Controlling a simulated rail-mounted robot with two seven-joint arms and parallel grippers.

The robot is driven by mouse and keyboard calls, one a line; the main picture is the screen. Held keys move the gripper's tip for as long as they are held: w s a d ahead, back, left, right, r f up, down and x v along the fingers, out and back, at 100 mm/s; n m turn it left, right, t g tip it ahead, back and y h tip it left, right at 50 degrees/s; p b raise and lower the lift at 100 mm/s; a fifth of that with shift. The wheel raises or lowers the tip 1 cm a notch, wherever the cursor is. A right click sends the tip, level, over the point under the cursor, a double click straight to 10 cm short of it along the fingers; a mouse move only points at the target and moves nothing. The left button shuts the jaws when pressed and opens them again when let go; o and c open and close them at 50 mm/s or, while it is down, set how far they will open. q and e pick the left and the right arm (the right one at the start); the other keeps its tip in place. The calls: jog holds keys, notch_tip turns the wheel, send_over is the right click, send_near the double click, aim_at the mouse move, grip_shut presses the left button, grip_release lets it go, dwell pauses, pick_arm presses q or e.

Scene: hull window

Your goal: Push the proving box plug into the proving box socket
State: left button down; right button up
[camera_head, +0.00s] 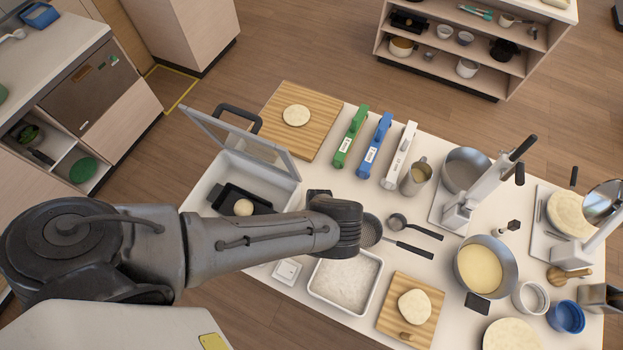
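A white box with a raised glass lid, seemingly the proving box (205,190), stands at the left end of the table. A black tray (228,199) with a dough ball (243,207) is inside it. I cannot make out the proving box plug or its socket. A small white square item (287,270) lies in front of the box, but I cannot tell what it is. My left arm reaches in from the left across the box's front, its dark end joint over the middle of the table. Its gripper does not show. My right gripper is out of view.
Behind are a cutting board (280,140) and green (350,136), blue (374,145) and white (399,155) tools. A floury tray (345,282), a dough board (398,325), a sieve (371,229) and a pan (484,265) crowd the front and right.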

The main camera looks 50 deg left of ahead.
pick_arm(q)
jog(key=shift+f, duration=0.15)
jog(key=shift+c, duration=0.4)
grip_release()
dwell(0.4)
jog(key=shift+o, duration=0.4)
